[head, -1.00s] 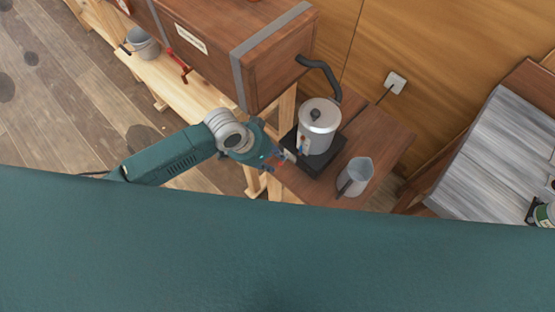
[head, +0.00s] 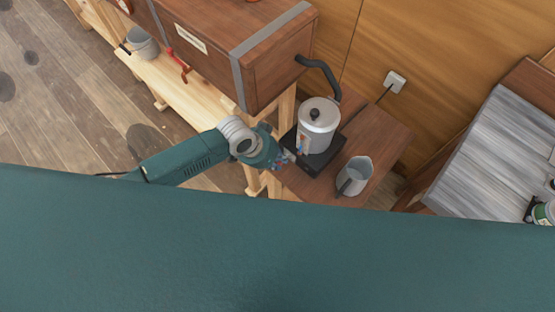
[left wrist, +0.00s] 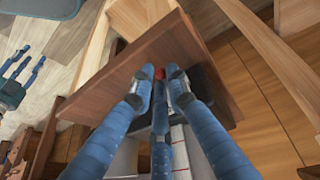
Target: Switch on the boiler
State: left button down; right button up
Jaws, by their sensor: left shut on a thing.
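The boiler (head: 318,127) is a silver cylinder with a black-knobbed lid. It stands upright on a black base (head: 322,163) on a small wooden table. My left gripper (head: 288,157) is at the near left side of the base, low beside the boiler. In the left wrist view its blue fingers (left wrist: 165,75) close around a small red part (left wrist: 172,71) at the black base's edge (left wrist: 205,88). The fingers hide most of this part. My right gripper (left wrist: 20,72) shows at the left of the left wrist view, fingers spread, away from the boiler.
A grey jug (head: 354,177) stands on the table close to the boiler's right. A wall socket (head: 396,82) is at the back. A corrugated grey surface (head: 490,150) lies right.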

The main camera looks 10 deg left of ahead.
pick_arm(q)
jog(key=shift+w+a+r+g+y+p, duration=0.15)
jog(key=shift+r+g+y+p, duration=0.2)
jog(key=shift+p, duration=0.4)
jog(key=shift+r+g+y+p, duration=0.2)
jog(key=shift+g+y+p, duration=0.05)
jog(key=shift+g+p, duration=0.1)
jog(key=shift+w+g+y, duration=0.2)
jog(key=shift+g+y, duration=0.3)
jog(key=shift+g, duration=0.1)
jog(key=shift+r+g+y, duration=0.1)
jog(key=shift+g+y, duration=0.2)
jog(key=shift+g, duration=0.1)
jog(key=shift+s, duration=0.1)
jog(key=c, duration=1.8)
grip_release()
jog(key=shift+o, duration=0.2)
